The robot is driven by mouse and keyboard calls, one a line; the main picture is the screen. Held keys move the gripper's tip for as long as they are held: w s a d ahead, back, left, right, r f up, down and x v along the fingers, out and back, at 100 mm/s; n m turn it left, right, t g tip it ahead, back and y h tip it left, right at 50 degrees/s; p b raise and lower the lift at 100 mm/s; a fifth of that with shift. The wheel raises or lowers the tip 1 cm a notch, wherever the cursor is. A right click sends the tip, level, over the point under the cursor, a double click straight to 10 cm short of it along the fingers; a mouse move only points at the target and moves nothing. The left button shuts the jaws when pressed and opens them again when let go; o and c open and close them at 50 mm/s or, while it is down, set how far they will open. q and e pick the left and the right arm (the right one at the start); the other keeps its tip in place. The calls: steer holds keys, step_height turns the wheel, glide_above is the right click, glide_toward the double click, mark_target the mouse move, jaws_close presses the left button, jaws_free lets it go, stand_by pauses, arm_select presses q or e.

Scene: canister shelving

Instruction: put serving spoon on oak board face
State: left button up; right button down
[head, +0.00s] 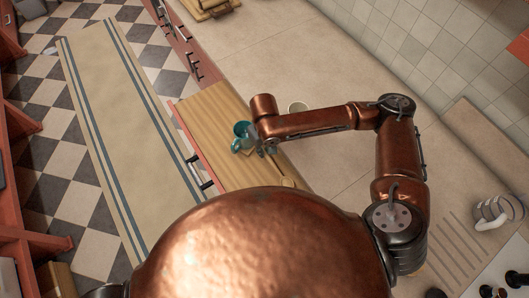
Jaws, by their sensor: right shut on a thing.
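The oak board (208,105) lies on the counter along its front edge, a long pale wooden face with visible grain. My right gripper (262,149) is low over the board, partly hidden under my copper arm. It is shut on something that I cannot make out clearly. A teal, cup-like object (242,130) shows right beside its fingers, over the board; I cannot tell whether the fingers touch it. I cannot pick out a serving spoon for sure; it may be hidden by the gripper or arm. My left gripper is not in view.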

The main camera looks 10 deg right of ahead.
steer(key=f, duration=0.3)
steer(key=shift+w+d+f, duration=0.1)
steer(key=shift+w+f, duration=0.2)
steer(key=shift+f, duration=0.1)
steer(key=c, duration=1.9)
jaws_free()
steer(key=shift+f, duration=0.1)
step_height(320, 180, up, 12)
steer(key=shift+r+p, duration=0.15)
steer(key=shift+p, duration=0.3)
